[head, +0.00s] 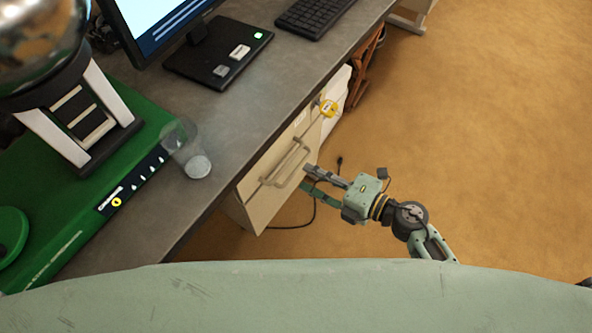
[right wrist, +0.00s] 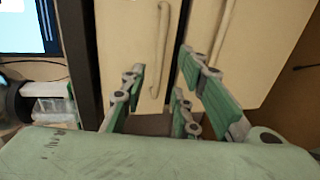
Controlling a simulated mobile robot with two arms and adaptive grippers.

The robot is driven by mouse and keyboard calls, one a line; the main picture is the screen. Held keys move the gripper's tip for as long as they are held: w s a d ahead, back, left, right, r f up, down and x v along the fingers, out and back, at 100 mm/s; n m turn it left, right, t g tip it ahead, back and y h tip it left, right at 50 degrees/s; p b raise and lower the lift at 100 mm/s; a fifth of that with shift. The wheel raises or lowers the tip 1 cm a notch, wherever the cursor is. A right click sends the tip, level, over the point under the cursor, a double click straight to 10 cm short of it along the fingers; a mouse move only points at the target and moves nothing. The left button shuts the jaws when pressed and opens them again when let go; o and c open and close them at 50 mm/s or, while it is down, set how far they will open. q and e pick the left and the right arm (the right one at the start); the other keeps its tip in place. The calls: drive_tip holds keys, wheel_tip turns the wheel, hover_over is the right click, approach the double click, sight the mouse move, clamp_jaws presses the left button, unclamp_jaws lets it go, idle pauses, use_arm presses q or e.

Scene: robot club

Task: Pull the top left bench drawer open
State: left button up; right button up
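The cream bench drawers (head: 268,198) sit under the grey bench top, with their fronts facing right; they look closed. Two bar handles (head: 293,166) show on the fronts. My right gripper (head: 306,178) is just to the right of the handles, its fingers apart and empty, pointing at the fronts. In the right wrist view the spread fingertips (right wrist: 160,68) frame one long handle (right wrist: 163,40) ahead of them. A second handle (right wrist: 222,30) is on the neighbouring front to the right. I cannot tell whether any finger touches a handle. My left gripper is not in view.
The bench top (head: 232,113) carries a monitor, a keyboard (head: 313,14), a clear cup (head: 187,150) and a green machine base (head: 85,225). A black cable lies below. The tan floor (head: 480,120) on the right is clear.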

sight(290, 163)
drive_tip(key=x, duration=0.5)
drive_tip(key=shift+w+a, duration=0.1)
drive_tip(key=shift+w, duration=0.05)
drive_tip(key=shift+w+a+f, duration=0.1)
drive_tip(key=shift+w+a, duration=0.1)
drive_tip(key=shift+a, duration=0.1)
drive_tip(key=c, duration=0.6)
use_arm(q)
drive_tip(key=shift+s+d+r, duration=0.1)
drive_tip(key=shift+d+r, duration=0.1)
use_arm(e)
clamp_jaws()
